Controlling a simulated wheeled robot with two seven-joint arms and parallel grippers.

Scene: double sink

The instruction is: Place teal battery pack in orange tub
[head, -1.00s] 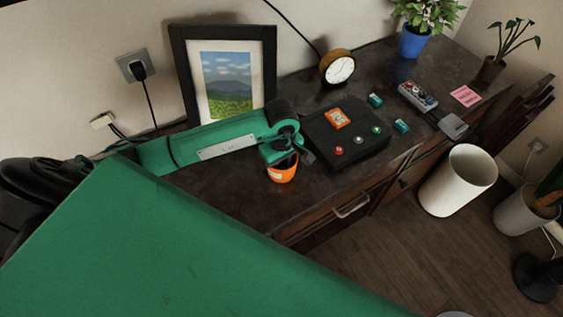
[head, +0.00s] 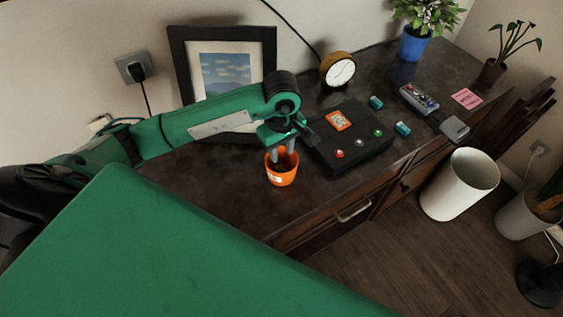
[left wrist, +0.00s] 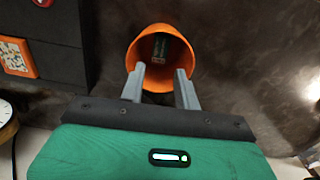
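The orange tub (head: 283,174) stands on the dark desk, left of the black box. It also shows in the left wrist view (left wrist: 139,50), open end toward the camera. Inside it lies a small dark piece with teal-green parts (left wrist: 159,46), which looks like the teal battery pack; its shape is partly in shadow. My left gripper (head: 284,152) is above the tub's mouth, pointing down. In the left wrist view its two fingers (left wrist: 160,73) are apart with nothing between them. My right gripper is not in view.
A black box (head: 350,145) with buttons and an orange panel stands right of the tub. Two small teal pieces (head: 376,102) (head: 402,128) lie near it. A picture frame (head: 178,62) and clock (head: 340,70) stand behind. A white bin (head: 458,188) is on the floor.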

